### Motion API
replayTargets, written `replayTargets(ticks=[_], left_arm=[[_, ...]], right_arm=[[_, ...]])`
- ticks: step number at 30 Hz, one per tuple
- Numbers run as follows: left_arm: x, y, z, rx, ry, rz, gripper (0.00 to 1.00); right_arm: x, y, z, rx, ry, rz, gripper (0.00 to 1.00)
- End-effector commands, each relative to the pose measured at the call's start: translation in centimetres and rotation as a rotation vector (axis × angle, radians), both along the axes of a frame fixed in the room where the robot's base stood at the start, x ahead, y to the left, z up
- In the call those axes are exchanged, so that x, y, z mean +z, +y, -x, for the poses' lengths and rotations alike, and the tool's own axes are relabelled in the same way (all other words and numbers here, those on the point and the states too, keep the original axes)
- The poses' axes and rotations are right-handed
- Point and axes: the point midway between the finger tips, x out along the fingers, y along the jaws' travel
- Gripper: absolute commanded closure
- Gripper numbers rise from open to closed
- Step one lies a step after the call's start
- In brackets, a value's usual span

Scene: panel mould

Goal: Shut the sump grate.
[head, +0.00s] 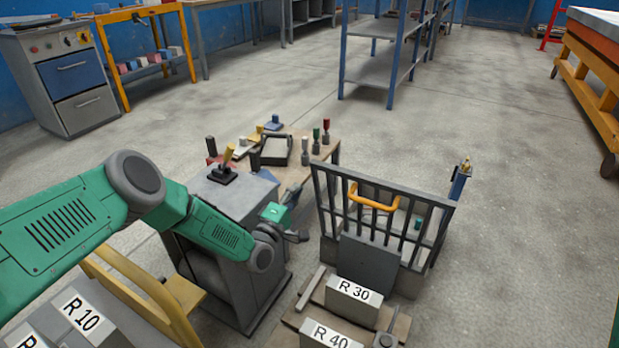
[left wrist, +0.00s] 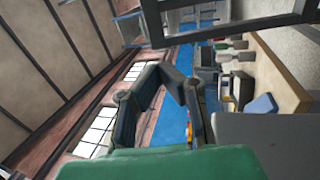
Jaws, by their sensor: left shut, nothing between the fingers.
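The sump grate (head: 335,213) is a dark barred panel with a yellow handle (head: 374,199). It stands raised, roughly upright, right of centre in the head view, behind a dark grey block. My left gripper (head: 296,235) is left of the grate, beside the grey cabinet, apart from the handle and empty. Its dark fingers (left wrist: 172,88) also show in the left wrist view, with nothing held between them. A dark frame crosses the top of that view; I cannot tell whether it is the grate. My right gripper is not in view.
The grey cabinet (head: 235,205) with a yellow-handled lever stands under my left forearm. A wooden table (head: 292,176) with small knobs and a tray is behind it.

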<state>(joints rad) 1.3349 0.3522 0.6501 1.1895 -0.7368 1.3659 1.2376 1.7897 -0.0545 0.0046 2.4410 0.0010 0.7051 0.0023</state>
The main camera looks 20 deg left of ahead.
Motion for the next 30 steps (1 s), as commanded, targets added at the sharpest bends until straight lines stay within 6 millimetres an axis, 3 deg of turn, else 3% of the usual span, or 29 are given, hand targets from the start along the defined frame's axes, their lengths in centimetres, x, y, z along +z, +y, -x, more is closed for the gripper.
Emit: replayTargets(ticks=[6, 12, 26, 30], left_arm=[[0.9, -1.2, -4.2, -0.001, -0.003, -0.005, 1.00], [1.6, -1.7, -6.3, -0.002, -0.001, -0.005, 1.00], [1.9, -1.6, -6.9, -0.001, 0.001, -0.004, 1.00], [2.3, -2.0, -8.3, -0.002, 0.029, -0.016, 1.00]], right_arm=[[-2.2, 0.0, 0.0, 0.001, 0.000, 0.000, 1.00], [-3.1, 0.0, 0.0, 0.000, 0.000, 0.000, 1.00], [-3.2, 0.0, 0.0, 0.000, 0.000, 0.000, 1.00], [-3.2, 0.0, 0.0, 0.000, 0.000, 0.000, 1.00]])
